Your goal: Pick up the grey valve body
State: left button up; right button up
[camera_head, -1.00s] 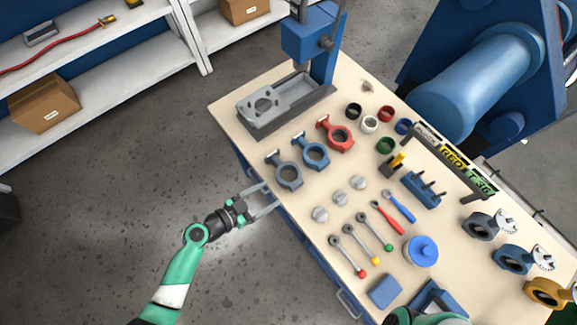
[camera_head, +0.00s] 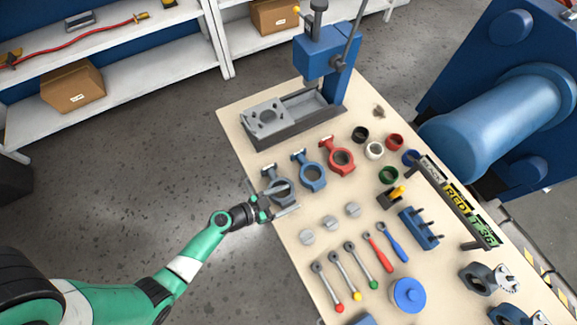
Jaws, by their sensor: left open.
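The grey valve body (camera_head: 281,193), a ring with a short neck and flange, lies on the table's left edge, left of a blue valve body (camera_head: 312,176) and a red valve body (camera_head: 341,160). My left gripper (camera_head: 285,201) is open and at the grey valve body's near side. Its fingers partly cover the grey ring, and I cannot tell whether they touch it. My right gripper is not in view.
A grey fixture (camera_head: 268,122) and blue press (camera_head: 325,50) stand at the table's far end. The floor to the left is clear.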

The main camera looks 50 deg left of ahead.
pick_arm(q)
jog(key=shift+s, duration=0.25)
jog(key=shift+c, duration=0.5)
grip_shut()
dwell(0.6)
